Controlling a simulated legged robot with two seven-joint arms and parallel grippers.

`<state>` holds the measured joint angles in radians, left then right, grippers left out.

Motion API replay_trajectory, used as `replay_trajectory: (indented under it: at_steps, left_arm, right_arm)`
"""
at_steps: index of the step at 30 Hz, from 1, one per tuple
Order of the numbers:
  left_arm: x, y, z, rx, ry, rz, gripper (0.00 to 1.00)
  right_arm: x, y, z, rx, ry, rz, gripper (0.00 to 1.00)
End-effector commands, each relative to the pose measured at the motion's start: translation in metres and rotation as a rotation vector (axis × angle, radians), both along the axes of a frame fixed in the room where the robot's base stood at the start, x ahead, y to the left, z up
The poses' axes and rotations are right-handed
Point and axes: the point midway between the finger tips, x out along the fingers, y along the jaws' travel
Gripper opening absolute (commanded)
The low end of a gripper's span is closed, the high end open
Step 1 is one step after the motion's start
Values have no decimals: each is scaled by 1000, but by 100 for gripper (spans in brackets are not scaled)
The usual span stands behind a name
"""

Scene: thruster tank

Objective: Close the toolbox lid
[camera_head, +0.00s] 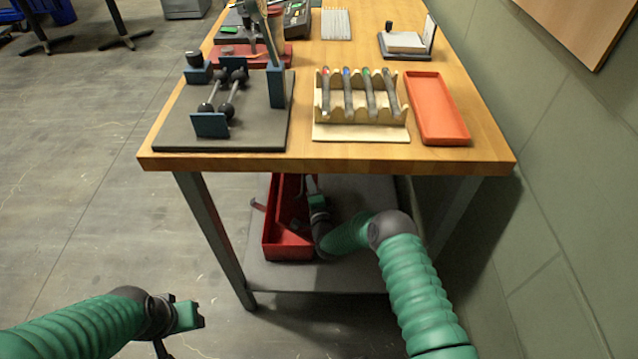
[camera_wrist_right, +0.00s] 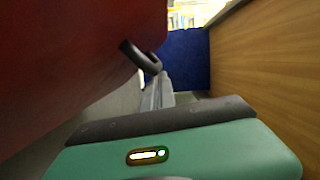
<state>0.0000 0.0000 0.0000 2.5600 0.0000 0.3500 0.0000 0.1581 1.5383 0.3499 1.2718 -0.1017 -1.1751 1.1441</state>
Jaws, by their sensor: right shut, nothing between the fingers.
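The red toolbox (camera_head: 288,247) sits on the low shelf under the workbench, partly hidden by the tabletop. It looks open, and its lid seems raised, but the table edge hides the upper part. In the right wrist view a large red panel (camera_wrist_right: 70,60) with a dark handle (camera_wrist_right: 140,57) fills the upper left, close to the gripper. My right gripper (camera_head: 313,186) is shut and empty, under the tabletop at the toolbox's right side. My left gripper (camera_head: 199,315) is in front of the bench, away from the toolbox; its finger opening is unclear.
The workbench top (camera_head: 360,152) overhangs the shelf (camera_head: 330,272). On it are a dark fixture (camera_head: 220,135), a tool rack (camera_head: 360,132) and an orange tray (camera_head: 437,108). A bench leg (camera_head: 215,235) stands left of the toolbox.

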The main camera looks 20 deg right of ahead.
Motion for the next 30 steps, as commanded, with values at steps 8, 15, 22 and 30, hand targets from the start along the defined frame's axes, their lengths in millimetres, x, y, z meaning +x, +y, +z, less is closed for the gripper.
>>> replay_trajectory:
  at_steps: [8,15,22,30]
  left_arm:
    - [0,0,-5,0,0,0,44]
    - [0,0,-19,0,0,0,44]
    - [0,0,-36,0,0,0,44]
    - [0,0,-50,0,0,0,44]
  right_arm:
    - [9,33,-8,-251,68,4,0]
    - [16,58,-23,-467,132,4,0]
    - [21,74,-39,-621,177,2,0]
    - [25,86,-51,-617,177,1,0]
